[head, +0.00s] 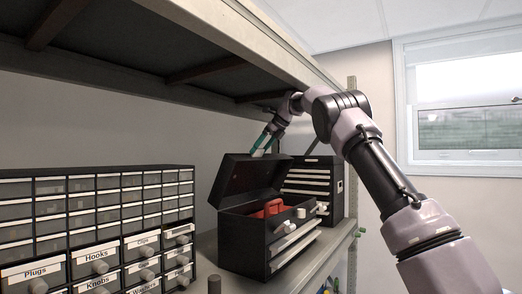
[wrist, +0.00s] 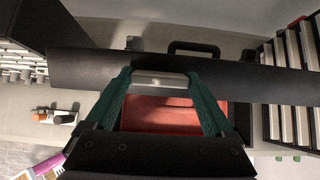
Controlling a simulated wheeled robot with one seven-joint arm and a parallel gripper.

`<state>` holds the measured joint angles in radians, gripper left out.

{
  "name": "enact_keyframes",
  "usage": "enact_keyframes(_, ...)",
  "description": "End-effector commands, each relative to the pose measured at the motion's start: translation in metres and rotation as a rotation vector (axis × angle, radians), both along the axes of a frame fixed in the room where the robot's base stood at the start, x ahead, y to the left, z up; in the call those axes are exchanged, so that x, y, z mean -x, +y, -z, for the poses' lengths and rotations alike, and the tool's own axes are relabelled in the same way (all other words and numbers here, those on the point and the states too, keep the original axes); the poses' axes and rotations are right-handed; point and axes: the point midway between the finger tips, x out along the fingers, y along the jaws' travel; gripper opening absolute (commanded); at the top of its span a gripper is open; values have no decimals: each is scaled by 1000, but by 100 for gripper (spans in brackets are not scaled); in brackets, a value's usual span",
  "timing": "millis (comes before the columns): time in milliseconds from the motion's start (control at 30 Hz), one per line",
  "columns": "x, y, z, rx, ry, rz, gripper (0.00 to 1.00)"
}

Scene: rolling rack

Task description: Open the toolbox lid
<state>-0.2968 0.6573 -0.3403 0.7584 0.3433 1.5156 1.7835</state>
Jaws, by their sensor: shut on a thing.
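The black toolbox (head: 243,247) stands on the shelf with its lid (head: 240,180) raised and tilted up and back. A red thing (head: 268,209) shows inside it, and also appears in the wrist view (wrist: 160,116). My gripper (head: 262,150) is at the raised lid's upper edge, near its right part. In the wrist view, my green fingers (wrist: 160,77) are at a silver piece (wrist: 161,84) on the dark lid (wrist: 85,68), shut on the lid's edge. The exact contact is partly hidden.
A labelled drawer cabinet (head: 100,225) stands left of the toolbox. Another black drawer chest (head: 312,184) stands close behind it at right. An upper shelf (head: 225,40) hangs low over the lid and my arm.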

Motion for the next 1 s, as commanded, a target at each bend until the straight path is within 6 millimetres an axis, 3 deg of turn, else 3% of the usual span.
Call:
enact_keyframes(33,0,1,-3,-2,-6,-1,91)
enact_keyframes(67,0,0,-3,-2,-6,-1,100)
enact_keyframes(467,5,-6,1,-2,-2,1,100)
enact_keyframes(1000,48,-66,46,-73,-48,3,100)
